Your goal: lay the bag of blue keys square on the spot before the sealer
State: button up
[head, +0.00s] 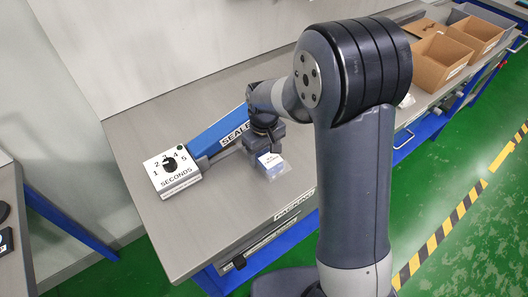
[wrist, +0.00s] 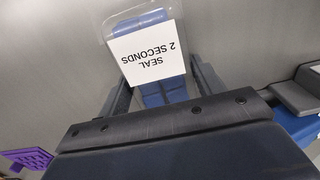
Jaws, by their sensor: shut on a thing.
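A clear bag with a white label (head: 274,166) hangs at my gripper (head: 266,148) in the head view, in front of the sealer (head: 222,136). In the wrist view the bag's label (wrist: 148,52) reads "SEAL 2 SECONDS", and blue shapes show above and below it inside the clear film. My gripper (wrist: 162,92) is shut on the bag, with a dark finger on each side. I cannot tell whether the bag touches the bench. The spot before the sealer is not visible, perhaps hidden by my arm and the bag.
A dial box marked "SECONDS" (head: 172,170) stands at the sealer's left end. The grey bench (head: 215,215) is clear at its front left. Cardboard boxes (head: 440,62) stand at the back right. A purple gridded thing (wrist: 28,158) shows at the lower left of the wrist view.

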aim_at(264, 152)
jog(key=shift+f, duration=0.1)
jog(key=o, duration=1.2)
notch_tip(264, 152, up, 12)
